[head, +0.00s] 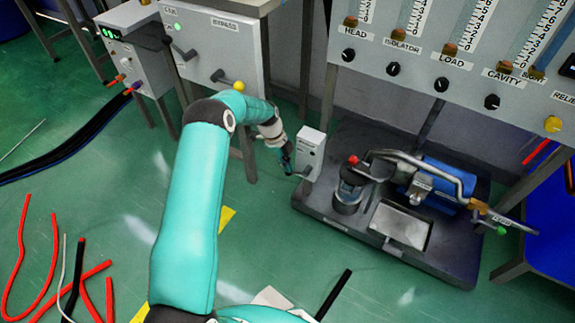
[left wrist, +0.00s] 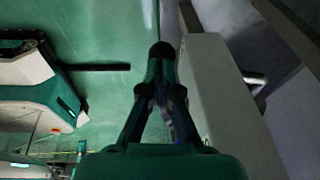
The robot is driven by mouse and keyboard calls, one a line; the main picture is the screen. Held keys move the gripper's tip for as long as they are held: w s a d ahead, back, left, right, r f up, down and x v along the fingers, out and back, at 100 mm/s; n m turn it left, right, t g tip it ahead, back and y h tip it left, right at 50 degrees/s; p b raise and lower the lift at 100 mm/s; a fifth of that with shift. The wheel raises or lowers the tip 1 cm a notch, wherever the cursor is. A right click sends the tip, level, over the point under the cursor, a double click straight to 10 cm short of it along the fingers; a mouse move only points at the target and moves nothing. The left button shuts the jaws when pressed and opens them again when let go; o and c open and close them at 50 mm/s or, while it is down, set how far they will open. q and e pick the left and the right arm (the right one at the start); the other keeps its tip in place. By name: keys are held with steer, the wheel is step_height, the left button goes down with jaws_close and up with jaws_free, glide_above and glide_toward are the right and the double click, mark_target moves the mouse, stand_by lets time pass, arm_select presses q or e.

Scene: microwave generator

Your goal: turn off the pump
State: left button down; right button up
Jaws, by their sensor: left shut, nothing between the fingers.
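The pump (head: 440,183) has a blue motor, grey pipes and a red knob, and stands on a dark base plate (head: 335,228). A small white switch box (head: 310,148) stands at the plate's back left corner, with a small grey lever (head: 302,175) low on its side. My left gripper (head: 287,163) is shut and empty, just left of the box. In the left wrist view its closed fingertips (left wrist: 161,52) are beside a pale box face (left wrist: 225,100). A light handle-like part (left wrist: 255,80) shows beyond that face. I cannot tell whether the fingers touch the box. My right gripper is out of view.
A gauge panel (head: 400,80) with several labelled knobs stands behind the pump. A grey bypass cabinet (head: 225,50) with a yellow-knobbed lever stands at the back left. Red hoses (head: 35,265) and dark cables (head: 60,160) lie on the green floor. A blue bin (head: 555,225) is at the right.

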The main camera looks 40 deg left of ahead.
arm_select(q)
steer(key=shift+f, duration=0.2)
stand_by(0.5)
steer(key=v, duration=1.2)
steer(key=shift+f, duration=0.1)
